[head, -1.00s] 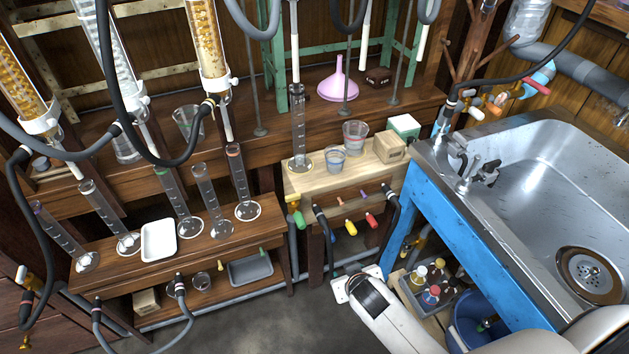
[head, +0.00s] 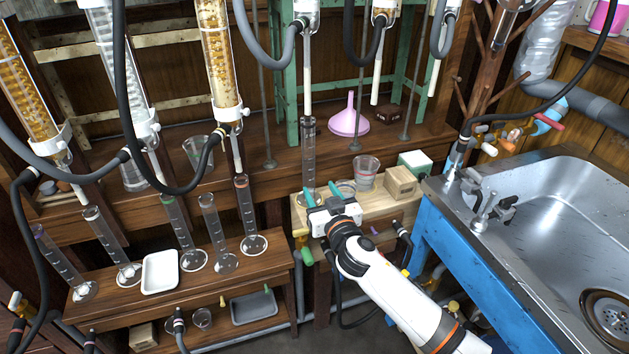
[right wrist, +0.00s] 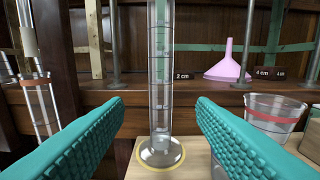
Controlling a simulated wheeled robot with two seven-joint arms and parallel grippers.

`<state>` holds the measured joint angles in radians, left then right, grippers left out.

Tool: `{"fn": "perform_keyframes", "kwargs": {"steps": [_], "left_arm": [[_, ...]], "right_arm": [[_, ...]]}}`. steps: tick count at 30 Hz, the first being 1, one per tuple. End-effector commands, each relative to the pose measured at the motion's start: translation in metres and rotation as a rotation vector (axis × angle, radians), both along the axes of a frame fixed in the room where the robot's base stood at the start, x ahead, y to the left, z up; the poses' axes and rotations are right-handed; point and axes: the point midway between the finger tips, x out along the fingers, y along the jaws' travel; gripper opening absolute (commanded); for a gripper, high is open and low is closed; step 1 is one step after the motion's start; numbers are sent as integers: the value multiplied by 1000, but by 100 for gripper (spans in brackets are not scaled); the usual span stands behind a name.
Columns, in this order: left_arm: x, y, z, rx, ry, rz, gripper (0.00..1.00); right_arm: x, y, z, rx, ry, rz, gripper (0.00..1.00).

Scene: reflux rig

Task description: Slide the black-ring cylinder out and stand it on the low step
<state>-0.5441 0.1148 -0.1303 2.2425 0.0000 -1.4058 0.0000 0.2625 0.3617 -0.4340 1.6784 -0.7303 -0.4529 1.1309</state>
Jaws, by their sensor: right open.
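The tall clear cylinder with a dark ring near its top (head: 308,150) stands upright on the pale wooden block, under a white tube. In the right wrist view the cylinder (right wrist: 160,90) is centred, its round foot (right wrist: 158,152) on the pale wood and its top out of frame. My right gripper (head: 318,198) is open at the block's front, with its teal fingers (right wrist: 160,108) to either side of the cylinder's line in the wrist view. I see no contact. The gripper partly hides the foot in the head view. My left gripper is not in view.
A beaker (head: 365,172) and a small wooden box (head: 400,182) stand right of the cylinder. A pink funnel (head: 349,120) is on the shelf behind. The lower bench (head: 110,288) at left holds several cylinders and a white tray (head: 160,272). The sink (head: 540,220) is at right.

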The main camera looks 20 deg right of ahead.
Motion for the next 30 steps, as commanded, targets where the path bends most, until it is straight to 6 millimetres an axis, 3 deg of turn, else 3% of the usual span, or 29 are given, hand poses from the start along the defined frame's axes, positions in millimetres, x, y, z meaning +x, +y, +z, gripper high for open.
{"fn": "perform_keyframes", "kwargs": {"steps": [9,14,16,21,30], "left_arm": [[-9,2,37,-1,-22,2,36],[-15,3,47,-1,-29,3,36],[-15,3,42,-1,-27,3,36],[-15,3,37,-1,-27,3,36],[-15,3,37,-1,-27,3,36]], "right_arm": [[50,1,0,-2,-1,-3,51],[73,2,-2,3,1,-4,51],[81,2,-2,0,0,-4,51],[93,2,-1,1,1,-3,51],[97,2,0,0,2,-3,51]]}}
